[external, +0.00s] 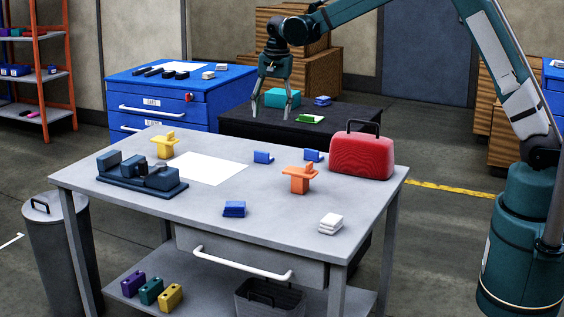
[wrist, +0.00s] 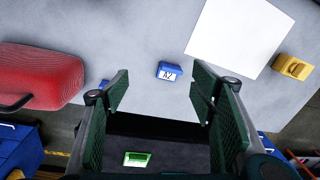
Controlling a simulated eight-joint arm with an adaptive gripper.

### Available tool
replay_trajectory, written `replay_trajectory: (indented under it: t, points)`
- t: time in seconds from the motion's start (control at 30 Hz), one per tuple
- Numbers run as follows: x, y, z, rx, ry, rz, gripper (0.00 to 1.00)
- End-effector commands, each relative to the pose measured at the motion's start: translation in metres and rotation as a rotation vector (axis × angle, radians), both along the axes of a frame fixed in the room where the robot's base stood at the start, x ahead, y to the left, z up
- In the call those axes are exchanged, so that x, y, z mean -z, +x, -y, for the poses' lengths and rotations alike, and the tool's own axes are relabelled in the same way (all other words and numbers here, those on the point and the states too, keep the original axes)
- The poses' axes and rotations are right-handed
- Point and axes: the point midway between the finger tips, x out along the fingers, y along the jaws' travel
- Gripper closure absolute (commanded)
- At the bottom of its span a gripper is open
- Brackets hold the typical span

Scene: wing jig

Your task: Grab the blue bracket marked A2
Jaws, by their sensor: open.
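A blue bracket (wrist: 169,71) lies on the grey table near its edge in the wrist view, with a white label that appears to read A2 upside down. By its place between the white sheet and the red case, it matches the blue bracket (external: 263,157) in the external view. My gripper (external: 273,116) is open and empty, pointing down over the black table, beyond the grey table's far edge and apart from the bracket. In the wrist view my gripper (wrist: 162,88) frames the bracket between its fingers. A second blue bracket (external: 313,155) sits nearby, partly hidden by a finger in the wrist view.
The grey table also holds a red case (external: 361,156), an orange piece (external: 299,180), a third blue bracket (external: 234,209), a white sheet (external: 207,168), a yellow piece (external: 165,146) and a dark fixture (external: 140,178). A teal box (external: 282,98) and green item (external: 310,119) lie on the black table.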

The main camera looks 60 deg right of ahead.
Motion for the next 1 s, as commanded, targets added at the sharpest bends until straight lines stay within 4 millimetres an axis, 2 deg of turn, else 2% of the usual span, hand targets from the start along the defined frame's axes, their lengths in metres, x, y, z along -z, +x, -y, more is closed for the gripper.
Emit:
replay_trajectory:
  t: [0.3,0.6,0.8,1.0]
  points:
    - [0.057,0.038,0.022,0.132,0.017,-0.051,0.44]
    - [0.102,0.061,0.039,0.231,0.027,-0.087,0.44]
    - [0.112,0.065,0.042,0.255,0.028,-0.097,0.44]
    - [0.113,0.065,0.043,0.257,0.029,-0.098,0.44]
